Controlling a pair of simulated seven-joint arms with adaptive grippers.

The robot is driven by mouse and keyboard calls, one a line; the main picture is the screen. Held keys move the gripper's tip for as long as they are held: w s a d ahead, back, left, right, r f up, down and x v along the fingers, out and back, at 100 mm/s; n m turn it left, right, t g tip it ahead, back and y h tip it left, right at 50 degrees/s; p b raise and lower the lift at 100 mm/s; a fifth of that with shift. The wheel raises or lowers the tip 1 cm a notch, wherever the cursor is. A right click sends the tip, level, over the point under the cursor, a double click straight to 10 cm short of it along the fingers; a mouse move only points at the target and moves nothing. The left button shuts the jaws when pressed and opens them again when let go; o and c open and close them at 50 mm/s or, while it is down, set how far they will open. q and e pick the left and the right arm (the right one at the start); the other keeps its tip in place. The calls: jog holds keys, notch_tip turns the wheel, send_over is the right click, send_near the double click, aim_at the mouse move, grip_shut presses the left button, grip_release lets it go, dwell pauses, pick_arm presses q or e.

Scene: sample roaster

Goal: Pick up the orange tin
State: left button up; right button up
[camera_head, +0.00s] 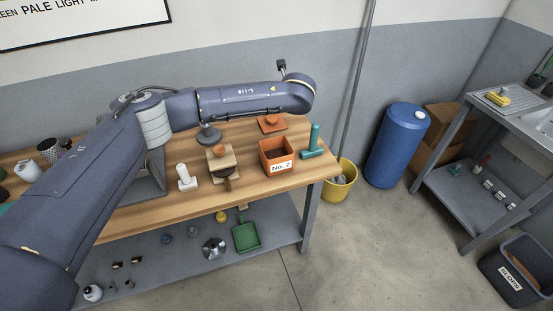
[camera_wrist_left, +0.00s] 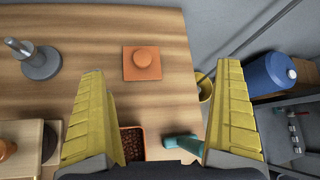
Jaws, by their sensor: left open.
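The orange tin (camera_head: 276,166) stands upright and open on the wooden bench, with a white "No. 2" label on its front. In the left wrist view the tin (camera_wrist_left: 121,139) shows brown beans inside, and its lower part is hidden behind my gripper. An orange square lid with a round knob (camera_head: 271,124) lies apart behind the tin; it also shows in the wrist view (camera_wrist_left: 142,63). My left gripper (camera_wrist_left: 160,72) is open and empty, its yellow fingers spread above the bench. In the head view the gripper itself is not visible. My right gripper is not in view.
A yellow bucket (camera_head: 340,182) stands by the bench's right end.

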pick_arm(q)
notch_tip(320, 180, up, 2)
jog(key=a+r+g, duration=0.1)
jog(key=a+g, duration=0.1)
jog(key=g, duration=0.1)
jog(key=r+g+h, duration=0.1)
jog(key=r+g, duration=0.1)
jog(key=g, duration=0.6)
send_over(276, 148)
jog(key=s, duration=0.4)
jog(key=shift+m, duration=0.5)
jog(key=shift+s+f, duration=0.15)
jog(key=shift+f, duration=2.75)
jog(key=shift+s+f, duration=0.15)
jog(key=shift+f, duration=2.8)
jog(key=shift+s+f, duration=0.15)
jog(key=shift+f, duration=2.75)
jog(key=c, duration=1.1)
